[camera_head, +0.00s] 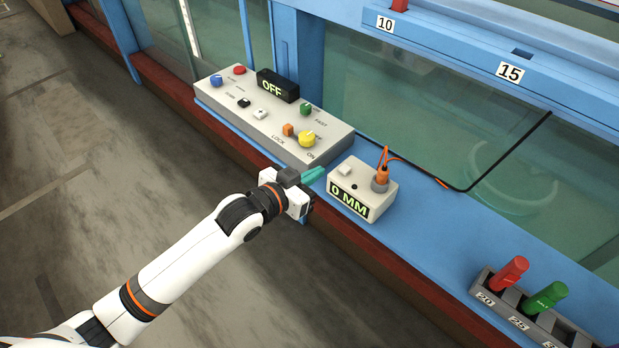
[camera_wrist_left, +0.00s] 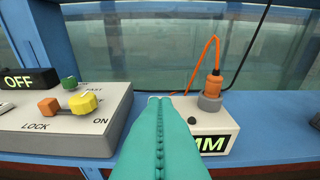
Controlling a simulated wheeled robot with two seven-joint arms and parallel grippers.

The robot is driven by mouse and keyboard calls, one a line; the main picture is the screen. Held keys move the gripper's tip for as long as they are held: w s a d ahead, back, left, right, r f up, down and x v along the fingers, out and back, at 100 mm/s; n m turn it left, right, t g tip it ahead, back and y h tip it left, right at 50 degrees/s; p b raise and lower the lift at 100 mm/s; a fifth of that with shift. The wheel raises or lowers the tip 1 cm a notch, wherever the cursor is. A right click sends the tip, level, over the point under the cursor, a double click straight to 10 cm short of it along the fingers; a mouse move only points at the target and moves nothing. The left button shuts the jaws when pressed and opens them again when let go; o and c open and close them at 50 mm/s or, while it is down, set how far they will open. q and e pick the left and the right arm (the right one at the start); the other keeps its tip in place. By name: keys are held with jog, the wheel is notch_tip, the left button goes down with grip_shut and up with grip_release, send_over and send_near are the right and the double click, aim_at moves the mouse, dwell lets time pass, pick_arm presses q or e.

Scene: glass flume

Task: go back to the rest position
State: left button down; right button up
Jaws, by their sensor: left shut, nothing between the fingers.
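My left gripper (camera_head: 312,175) has teal fingers that are pressed together with nothing between them. It is over the blue ledge's front edge, between the control panel (camera_head: 222,102) and the small meter box (camera_head: 379,178). In the left wrist view its shut fingers (camera_wrist_left: 160,112) point at the gap between the panel and the box and cover part of the box. My left arm reaches in from the lower left. My right gripper is not in view.
The panel has an OFF display (camera_head: 277,86) and a yellow knob (camera_head: 307,139). An orange plug (camera_head: 382,174) with a cable stands on the meter box, which reads 0 MM. A rack (camera_head: 482,283) holds a red and a green piece. Open floor lies left.

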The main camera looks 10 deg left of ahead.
pick_arm(q)
jog(key=shift+s+a+r, duration=0.2)
jog(key=shift+s+a, duration=0.15)
jog(key=shift+s, duration=0.2)
jog(key=a+f+n+g+y, duration=0.1)
jog(key=a+f+y, duration=0.15)
jog(key=f, duration=0.65)
jog(key=a+f+n+y, duration=0.2)
jog(key=a+f, duration=0.2)
jog(key=f, duration=0.4)
jog(key=s+a+f+n+g+y, duration=0.1)
jog(key=s+a+f, duration=0.25)
jog(key=f, duration=0.45)
jog(key=s+a+f+g+y, duration=0.1)
jog(key=s+a+f+g, duration=0.2)
jog(key=f, duration=0.6)
jog(key=s+a+f+g+y, duration=0.2)
jog(key=s+a+f, duration=0.1)
jog(key=s+f, duration=1.05)
jog(key=s+f+g, duration=0.2)
jog(key=s+f, duration=0.1)
jog(key=s, duration=0.9)
jog(key=s+f+g, duration=0.2)
jog(key=s+f, duration=0.2)
jog(key=s, duration=0.8)
jog(key=shift+s+a+n, duration=0.3)
jog(key=shift+a+n, duration=0.05)
jog(key=shift+n, duration=0.05)
